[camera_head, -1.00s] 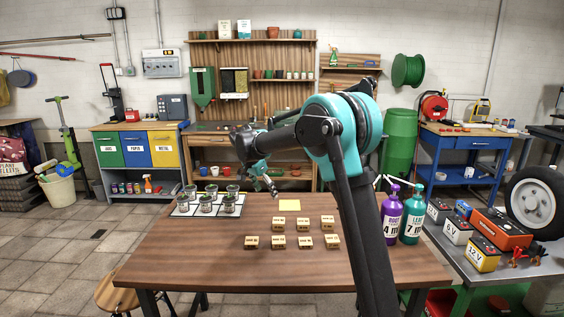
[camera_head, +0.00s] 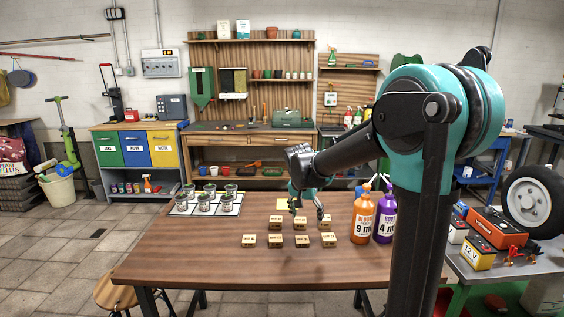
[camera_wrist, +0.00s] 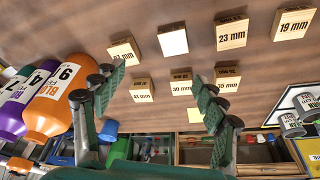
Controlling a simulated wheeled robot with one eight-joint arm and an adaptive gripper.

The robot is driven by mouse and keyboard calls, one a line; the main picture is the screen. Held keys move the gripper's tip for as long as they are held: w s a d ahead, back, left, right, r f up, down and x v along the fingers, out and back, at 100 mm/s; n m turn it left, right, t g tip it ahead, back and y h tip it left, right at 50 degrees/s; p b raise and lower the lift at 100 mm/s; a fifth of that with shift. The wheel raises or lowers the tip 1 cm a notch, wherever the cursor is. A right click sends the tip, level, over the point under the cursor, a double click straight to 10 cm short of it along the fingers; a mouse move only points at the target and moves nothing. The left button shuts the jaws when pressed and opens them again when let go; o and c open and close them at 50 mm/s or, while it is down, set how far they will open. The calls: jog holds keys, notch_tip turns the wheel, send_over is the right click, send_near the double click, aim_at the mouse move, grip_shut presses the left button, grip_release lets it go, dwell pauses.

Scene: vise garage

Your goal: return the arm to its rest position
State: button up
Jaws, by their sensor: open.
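My gripper (camera_head: 306,206) is open and empty above the far right part of the wooden table (camera_head: 180,262). Its two fingers also show spread apart in the wrist view (camera_wrist: 160,92), with labelled wooden blocks below and beyond them. Several small wooden blocks stand in two rows near the table's middle, one of them at the front left (camera_head: 249,241). My arm reaches in from the right of the head view, bent at the teal elbow. It hides part of the table's right side.
An orange bottle (camera_head: 362,218) and a purple bottle (camera_head: 385,216) stand at the table's right, close to my arm. A white mat (camera_head: 181,208) with several jars lies at the far left. A yellow note (camera_head: 283,204) lies behind the blocks. The table's front left is clear.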

jog(key=s+d+f+n, duration=0.2)
jog(key=s+d+f, duration=0.3)
jog(key=s, duration=0.7)
jog(key=s+d+f+n+t+y, duration=0.1)
jog(key=s+d+f+n, duration=0.2)
jog(key=s, duration=0.9)
notch_tip(320, 180, down, 3)
jog(key=shift+s+d+f+y, duration=0.1)
jog(key=shift+s+d+y, duration=0.25)
jog(key=shift+d, duration=0.9)
